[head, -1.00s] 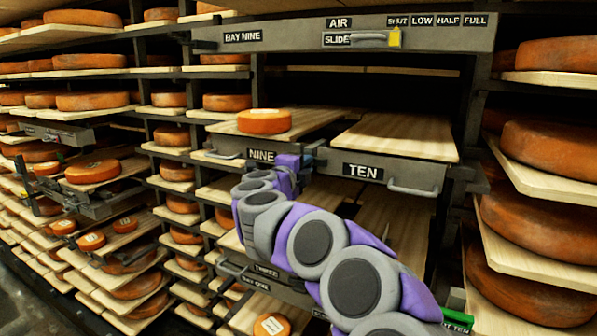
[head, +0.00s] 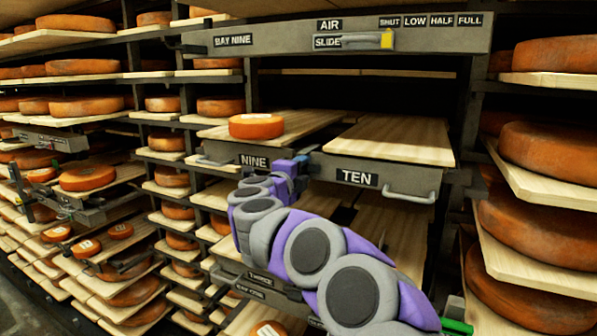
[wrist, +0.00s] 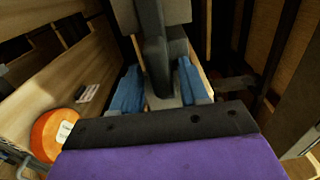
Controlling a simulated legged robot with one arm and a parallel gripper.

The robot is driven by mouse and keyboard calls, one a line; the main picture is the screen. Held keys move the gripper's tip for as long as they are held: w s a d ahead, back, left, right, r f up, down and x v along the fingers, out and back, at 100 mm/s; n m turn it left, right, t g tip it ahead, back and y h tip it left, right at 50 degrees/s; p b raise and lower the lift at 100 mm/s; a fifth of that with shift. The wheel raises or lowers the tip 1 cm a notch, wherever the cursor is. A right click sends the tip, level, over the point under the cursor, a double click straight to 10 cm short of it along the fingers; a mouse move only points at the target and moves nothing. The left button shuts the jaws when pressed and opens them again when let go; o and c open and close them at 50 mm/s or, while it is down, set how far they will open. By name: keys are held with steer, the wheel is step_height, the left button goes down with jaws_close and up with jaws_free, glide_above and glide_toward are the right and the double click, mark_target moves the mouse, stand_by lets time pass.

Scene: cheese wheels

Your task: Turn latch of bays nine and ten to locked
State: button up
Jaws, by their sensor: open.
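The drawer front of bay nine, with its NINE label (head: 254,161), and that of bay ten, with its TEN label (head: 357,177), sit side by side in the head view. My gripper (head: 294,166) is at the gap between them, and the latch there is mostly hidden behind it. In the wrist view my gripper (wrist: 160,88) is open, with one blue finger on each side of a grey upright latch piece (wrist: 156,55). I cannot tell whether the fingers touch it. The latch's locked marking cannot be read.
An orange cheese wheel (head: 257,126) lies on bay nine's board; bay ten's board (head: 395,138) is bare. A bar handle (head: 408,195) sticks out below TEN. Above is the air slide with a yellow knob (head: 387,40). Racks of wheels stand on both sides.

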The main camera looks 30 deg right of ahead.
steer(key=shift+s+a, duration=0.1)
steer(key=shift+s, duration=0.1)
steer(key=shift+a, duration=0.35)
steer(key=s+v, duration=0.1)
steer(key=v, duration=1.5)
steer(key=w+a+r+n+t+y+b, duration=0.2)
steer(key=a+r+n+t+y+b, duration=0.1)
steer(key=a+n+t+y, duration=0.8)
steer(key=s+a+f+n+g+y+b, duration=0.1)
steer(key=s+a+f+n+g+y, duration=0.15)
steer(key=a+n+y, duration=0.2)
steer(key=s+a+f+n+g+y, duration=0.1)
steer(key=a+f+n+g+y, duration=0.25)
steer(key=a+n, duration=0.2)
steer(key=s+d+f+n+g+b, duration=0.1)
steer(key=s+f+n+g, duration=0.35)
steer(key=s+f, duration=0.55)
steer(key=s+d+f+n+g+b, duration=0.1)
steer(key=s+f+n+g+b, duration=0.15)
steer(key=s+f+g, duration=0.85)
steer(key=s+d+f+g+h+b, duration=0.1)
steer(key=s+d+f+h, duration=0.3)
steer(key=s+d+f, duration=0.7)
steer(key=s+f+g, duration=0.1)
steer(key=s+f, duration=0.1)
steer(key=s, duration=0.2)
steer(key=shift+s+d+f+n+h, duration=0.2)
steer(key=shift+f+n+h, duration=0.1)
steer(key=shift+h, duration=0.1)
